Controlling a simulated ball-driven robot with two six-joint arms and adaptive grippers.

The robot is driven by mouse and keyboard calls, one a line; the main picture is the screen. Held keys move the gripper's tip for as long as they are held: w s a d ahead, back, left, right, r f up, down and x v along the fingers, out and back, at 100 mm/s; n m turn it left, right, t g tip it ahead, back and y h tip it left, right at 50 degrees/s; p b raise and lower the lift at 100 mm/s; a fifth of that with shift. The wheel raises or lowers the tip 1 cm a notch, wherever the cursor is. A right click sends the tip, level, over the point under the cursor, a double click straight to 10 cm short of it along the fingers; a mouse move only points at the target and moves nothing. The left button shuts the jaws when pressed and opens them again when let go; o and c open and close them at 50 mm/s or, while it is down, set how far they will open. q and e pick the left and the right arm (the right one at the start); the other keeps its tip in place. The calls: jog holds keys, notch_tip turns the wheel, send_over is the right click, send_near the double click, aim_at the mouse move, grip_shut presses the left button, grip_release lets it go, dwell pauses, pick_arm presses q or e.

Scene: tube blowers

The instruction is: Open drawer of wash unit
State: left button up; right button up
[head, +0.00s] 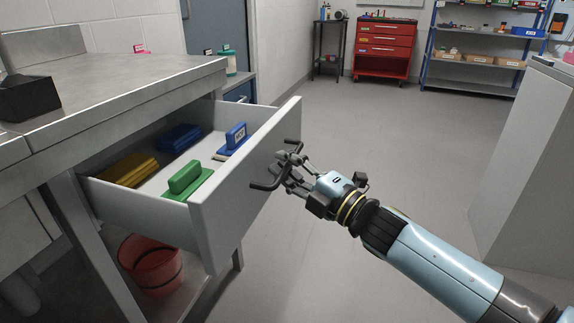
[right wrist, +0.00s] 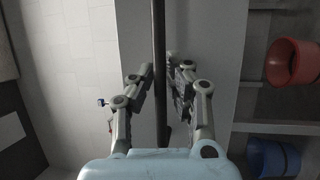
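The wash unit (head: 140,85) is a grey metal counter at the left of the head view. Its light grey drawer (head: 245,185) stands pulled out, with its inside showing. A dark bar handle (head: 265,186) is on the drawer front. It also runs up the middle of the right wrist view (right wrist: 159,40). My right gripper (head: 287,165) is at the handle, with one finger on each side of the bar. In the right wrist view its fingers (right wrist: 160,85) look closed around it. My left gripper is not in view.
The drawer holds a green brush (head: 187,181), a blue brush (head: 234,140), a dark blue block (head: 181,138) and a yellow block (head: 128,170). A red bucket (head: 150,264) stands below. The floor (head: 370,140) in front is clear. A grey cabinet (head: 525,170) stands at right.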

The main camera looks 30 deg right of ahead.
jog(key=shift+o, duration=0.3)
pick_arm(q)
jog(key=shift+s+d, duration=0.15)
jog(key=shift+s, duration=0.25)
pick_arm(e)
jog(key=v, duration=1.2)
